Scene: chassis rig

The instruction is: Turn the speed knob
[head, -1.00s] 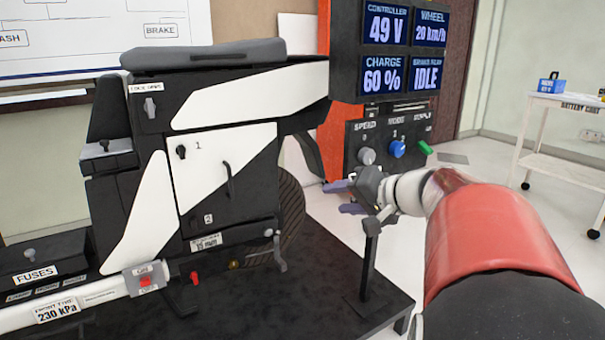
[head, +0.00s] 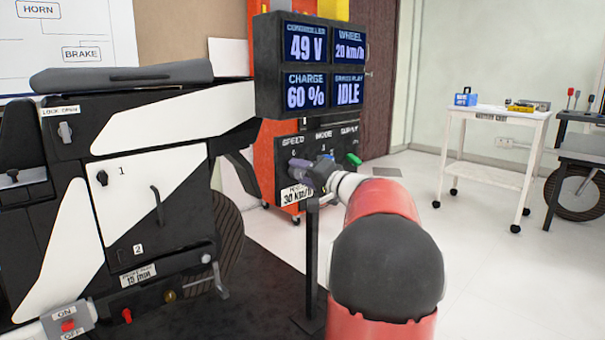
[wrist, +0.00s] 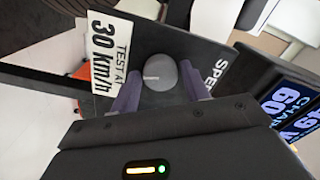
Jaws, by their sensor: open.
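The grey round speed knob (wrist: 159,73) sits on the dark control panel, beside the "SPEED" lettering, in the wrist view. My gripper (wrist: 157,88) is open, with one purple finger on each side of the knob. I cannot tell whether either finger touches it. In the head view my gripper (head: 301,172) is at the left part of the control panel (head: 340,141) and hides the knob. The display (head: 310,65) above reads wheel 20 km/h, controller 49 V, charge 60 % and IDLE. A label (wrist: 108,50) by the knob reads "TEST AT 30 km/h".
The green supply knob (head: 354,159) is right of my gripper. A thin dark post (head: 312,255) stands below my wrist. The black and white chassis (head: 120,185) fills the left side. A white cart (head: 490,150) stands at the right, with clear floor before it.

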